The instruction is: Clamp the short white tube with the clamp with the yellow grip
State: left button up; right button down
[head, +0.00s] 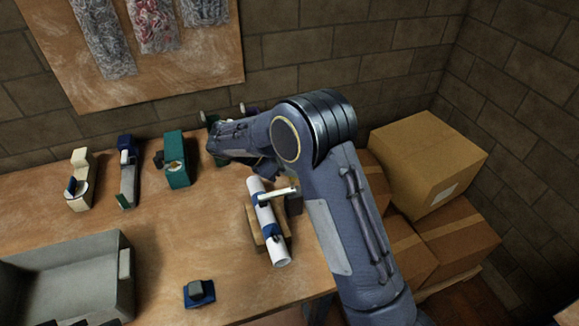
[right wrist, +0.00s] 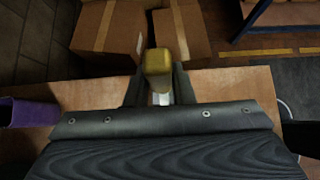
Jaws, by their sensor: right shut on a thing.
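A white tube (head: 281,249) with blue bands lies slanted on a wooden block (head: 254,229) near the table's right end in the head view. A pale bar (head: 278,195) crosses over it near its upper part; I cannot tell what it belongs to. My right gripper (right wrist: 157,82) is shut on the yellow grip (right wrist: 158,62) in the right wrist view; the rest of that clamp is mostly hidden, with a small white part below the grip. In the head view my right arm hides the fingers and the clamp. My left gripper is not in view.
White (head: 80,181), blue (head: 127,172) and teal (head: 176,160) devices stand along the table's back. A grey bin (head: 122,268) is at front left, a small dark blue object (head: 199,293) at the front. Cardboard boxes (head: 424,165) stand right of the table. A purple object (right wrist: 27,112) shows in the wrist view.

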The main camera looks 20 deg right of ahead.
jog(key=c, duration=1.2)
grip_release()
jog(key=shift+c, duration=0.2)
jog(key=shift+a, duration=0.1)
jog(key=b+v, duration=0.1)
jog(key=v, duration=0.6)
jog(key=shift+a+r, duration=0.25)
